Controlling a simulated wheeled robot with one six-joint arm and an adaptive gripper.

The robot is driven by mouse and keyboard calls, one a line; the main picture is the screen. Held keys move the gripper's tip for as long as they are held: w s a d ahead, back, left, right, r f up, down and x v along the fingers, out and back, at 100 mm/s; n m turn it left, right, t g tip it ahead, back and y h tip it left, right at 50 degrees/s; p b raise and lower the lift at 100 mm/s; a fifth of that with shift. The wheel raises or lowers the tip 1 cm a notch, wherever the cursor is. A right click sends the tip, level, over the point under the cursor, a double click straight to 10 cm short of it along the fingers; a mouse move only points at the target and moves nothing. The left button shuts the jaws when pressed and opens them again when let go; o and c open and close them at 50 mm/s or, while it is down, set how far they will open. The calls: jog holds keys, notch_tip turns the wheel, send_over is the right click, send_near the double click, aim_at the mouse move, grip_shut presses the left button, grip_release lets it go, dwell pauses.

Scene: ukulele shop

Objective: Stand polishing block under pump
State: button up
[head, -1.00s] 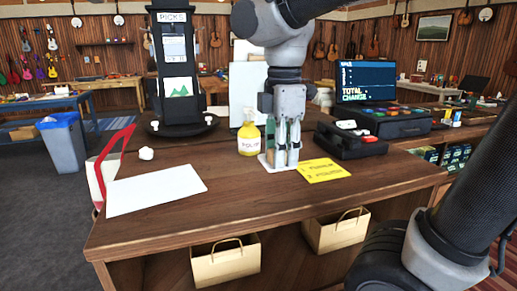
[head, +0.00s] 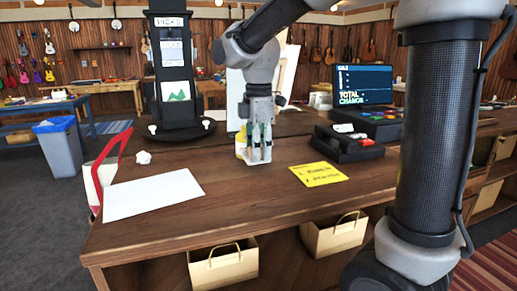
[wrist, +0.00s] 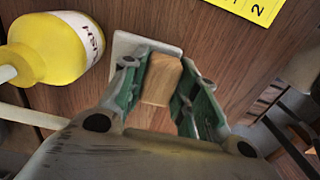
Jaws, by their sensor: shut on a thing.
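My gripper (head: 258,148) points down over the counter and is shut on the polishing block. The wrist view shows the block's wooden body (wrist: 162,80) between the green finger pads, with its white base (wrist: 150,42) beyond them. In the head view the white base shows low at the fingertips; I cannot tell whether it touches the counter. The yellow polish bottle (head: 240,145) stands behind my gripper, mostly hidden in the head view. The wrist view shows its yellow body (wrist: 65,45) left of the block, apart from it. The pump's spout is hidden in the head view.
A white sheet (head: 152,194) and a crumpled white ball (head: 143,158) lie left. The black picks stand (head: 173,75) is behind. The counter's front middle is clear.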

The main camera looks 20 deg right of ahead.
jog(key=shift+f, duration=0.6)
jog(key=o, duration=0.7)
jog(key=shift+o, duration=0.2)
notch_tip(320, 180, up, 13)
jog(key=s+d+f+m+t, duration=0.1)
jog(key=s+d+f+m, duration=0.3)
jog(key=s+d+m, duration=0.1)
jog(key=s+d+f+m+t, duration=0.2)
jog(key=s+d+f+m, duration=0.1)
jog(key=s+d+m, duration=0.2)
jog(key=s+d+f+m+t, duration=0.1)
jog(key=s+d+f+m, duration=0.3)
jog(key=s+m, duration=0.4)
jog(key=shift+s+d+f, duration=0.3)
jog(key=shift+s+d, duration=0.15)
jog(key=shift+s, duration=0.05)
